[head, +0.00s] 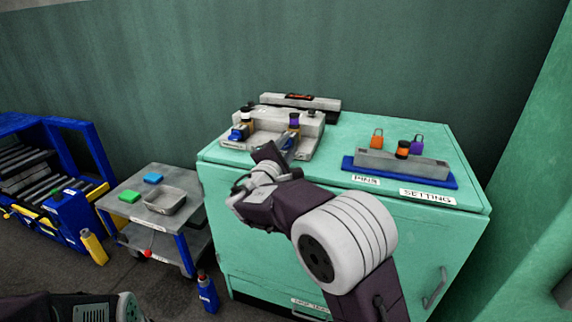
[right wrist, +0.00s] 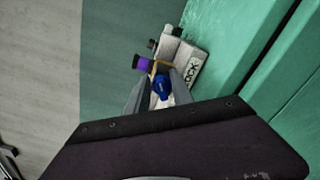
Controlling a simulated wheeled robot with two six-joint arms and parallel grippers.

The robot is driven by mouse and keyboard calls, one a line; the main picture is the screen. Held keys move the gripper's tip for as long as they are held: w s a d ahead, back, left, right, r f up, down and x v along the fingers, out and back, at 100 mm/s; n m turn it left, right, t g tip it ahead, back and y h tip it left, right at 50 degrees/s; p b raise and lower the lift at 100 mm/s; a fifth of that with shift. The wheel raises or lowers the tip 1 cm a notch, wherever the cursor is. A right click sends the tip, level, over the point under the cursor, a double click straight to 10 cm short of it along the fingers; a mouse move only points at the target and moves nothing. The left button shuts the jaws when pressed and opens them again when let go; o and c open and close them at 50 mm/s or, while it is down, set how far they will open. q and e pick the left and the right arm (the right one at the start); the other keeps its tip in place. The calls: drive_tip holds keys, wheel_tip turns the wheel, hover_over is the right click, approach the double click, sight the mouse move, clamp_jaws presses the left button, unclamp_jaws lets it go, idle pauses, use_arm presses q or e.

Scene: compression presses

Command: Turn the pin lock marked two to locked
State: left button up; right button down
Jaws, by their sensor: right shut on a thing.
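The grey pin fixture (head: 262,140) stands on the green cabinet top. It carries a dark-capped pin (head: 246,114) with a blue lock knob (head: 237,133) at its left and a purple-capped pin (head: 294,121) at its right. My right gripper (head: 275,150) reaches the fixture's front right. In the right wrist view, my right gripper (right wrist: 158,92) is shut on a second blue lock knob (right wrist: 161,84), below the purple cap (right wrist: 140,62). Printed lettering, partly hidden, shows on the grey plate beside it. I cannot read a number two. My left gripper is out of view.
A grey block on a blue tray (head: 447,180) stands at the cabinet's right, with orange and purple padlock-shaped pieces behind. A grey bar (head: 325,103) lies behind the fixture. A grey cart (head: 122,208) and blue rack (head: 95,142) stand left.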

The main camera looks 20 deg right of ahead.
drive_tip(key=m+b, duration=0.2)
drive_tip(key=b, duration=0.2)
drive_tip(key=f+m+b, duration=0.1)
drive_tip(key=m+b, duration=0.1)
drive_tip(key=b, duration=0.1)
drive_tip(key=shift+s+f+m+b, duration=0.1)
drive_tip(key=shift+f+m+b, duration=0.05)
drive_tip(key=shift+m+b, duration=0.25)
drive_tip(key=shift+r+m+b, duration=0.2)
drive_tip(key=shift+m+b, duration=0.7)
drive_tip(key=shift+b, duration=0.2)
drive_tip(key=c, duration=1.5)
unclamp_jaws()
drive_tip(key=p+v, duration=0.1)
drive_tip(key=v, duration=0.8)
drive_tip(key=shift+p, duration=0.4)
